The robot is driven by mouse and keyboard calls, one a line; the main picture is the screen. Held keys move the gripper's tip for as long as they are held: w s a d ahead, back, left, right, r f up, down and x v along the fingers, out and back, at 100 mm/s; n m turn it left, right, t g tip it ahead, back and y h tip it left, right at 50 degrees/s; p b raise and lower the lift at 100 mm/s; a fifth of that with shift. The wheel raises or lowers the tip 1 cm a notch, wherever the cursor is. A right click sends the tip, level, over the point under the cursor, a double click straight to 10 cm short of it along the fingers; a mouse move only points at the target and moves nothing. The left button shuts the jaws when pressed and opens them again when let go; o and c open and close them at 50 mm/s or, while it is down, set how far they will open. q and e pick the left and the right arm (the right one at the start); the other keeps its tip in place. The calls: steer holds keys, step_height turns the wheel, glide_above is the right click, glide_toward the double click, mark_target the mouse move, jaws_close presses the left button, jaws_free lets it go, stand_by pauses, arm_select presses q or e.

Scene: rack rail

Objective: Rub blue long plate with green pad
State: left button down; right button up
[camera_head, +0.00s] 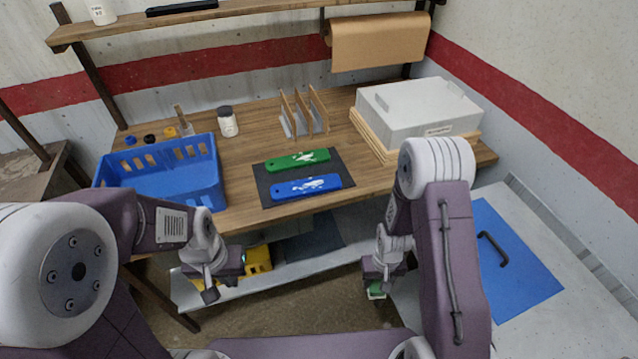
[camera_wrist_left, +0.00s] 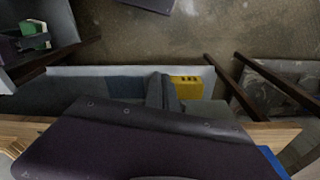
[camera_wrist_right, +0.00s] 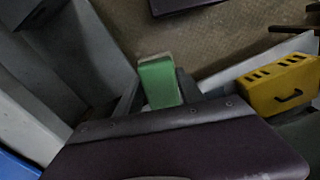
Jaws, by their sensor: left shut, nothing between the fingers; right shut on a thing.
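The blue long plate (camera_head: 306,187) lies on a dark mat (camera_head: 264,180) on the wooden table, with white smears on its top. A green long plate (camera_head: 297,161) with a white smear lies just behind it. My right gripper (camera_head: 376,283) is shut on the green pad (camera_head: 376,292), low in front of the table edge. The right wrist view shows the pad (camera_wrist_right: 159,82) between the fingers, with a paler far end. My left gripper (camera_head: 210,290) is shut and empty, also low in front of the table. In the left wrist view its fingers (camera_wrist_left: 162,92) are together.
A blue basket (camera_head: 208,172) stands at the table's left. A white box (camera_head: 415,112) on wooden boards is at the right, and a wooden rack (camera_head: 302,112) and jar (camera_head: 228,121) are behind. A yellow case (camera_wrist_right: 280,84) sits on the lower shelf.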

steer(key=shift+s+f, duration=0.2)
steer(key=shift+s, duration=0.1)
